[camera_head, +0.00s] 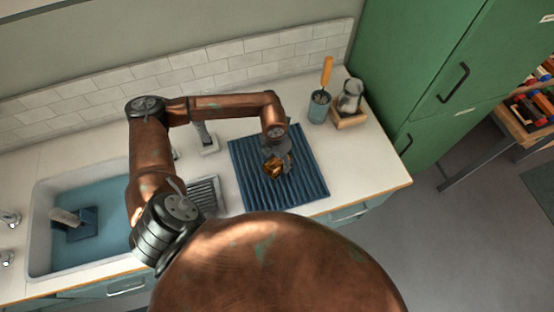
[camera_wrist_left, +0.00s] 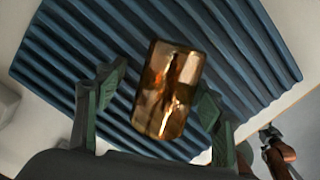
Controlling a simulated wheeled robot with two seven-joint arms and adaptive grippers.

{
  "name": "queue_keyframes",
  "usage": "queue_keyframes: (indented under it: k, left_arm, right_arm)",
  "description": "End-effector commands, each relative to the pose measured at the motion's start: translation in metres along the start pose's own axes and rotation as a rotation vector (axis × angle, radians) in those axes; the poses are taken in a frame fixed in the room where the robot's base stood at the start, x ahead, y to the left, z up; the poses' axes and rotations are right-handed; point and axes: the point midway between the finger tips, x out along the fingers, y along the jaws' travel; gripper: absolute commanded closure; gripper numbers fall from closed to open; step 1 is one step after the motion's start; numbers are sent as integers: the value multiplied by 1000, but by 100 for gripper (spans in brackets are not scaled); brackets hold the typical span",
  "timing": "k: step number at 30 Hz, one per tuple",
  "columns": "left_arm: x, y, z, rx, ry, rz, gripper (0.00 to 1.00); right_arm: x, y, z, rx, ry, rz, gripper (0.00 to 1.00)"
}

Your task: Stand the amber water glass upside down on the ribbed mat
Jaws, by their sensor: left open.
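The amber water glass (camera_head: 273,169) is at the blue ribbed mat (camera_head: 307,177), near its middle, and partly hidden by my gripper in the head view. In the left wrist view the glass (camera_wrist_left: 167,92) shows as a shiny amber cylinder, tilted in the picture, with the mat's ridges (camera_wrist_left: 80,45) behind it. I cannot tell which end is its mouth. My left gripper (camera_head: 277,157) is over the mat. Its fingers (camera_wrist_left: 160,84) are open, one on each side of the glass. The right finger looks very close to it; contact is unclear.
A sink (camera_head: 38,235) holding a dark blue item lies left. A metal drain rack (camera_head: 207,191) sits beside the mat. Counter right of the mat is clear.

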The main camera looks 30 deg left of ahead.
Motion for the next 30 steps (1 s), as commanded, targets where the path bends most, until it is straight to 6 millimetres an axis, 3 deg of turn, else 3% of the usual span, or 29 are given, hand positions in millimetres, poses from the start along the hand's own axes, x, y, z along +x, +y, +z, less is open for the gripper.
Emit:
queue_keyframes:
  k: [7, 21, 30]
  left_arm:
    - [-17, 0, 1, 0, -2, 0, 38]
    - [-105, 0, 1, 0, -2, 1, 38]
    - [-120, 0, 0, 0, 0, -1, 38]
  right_arm:
    - [0, -1, 0, 0, -1, -1, 40]
    - [0, -1, -1, 0, 1, -1, 40]
    - [0, -1, -1, 0, 1, -1, 40]
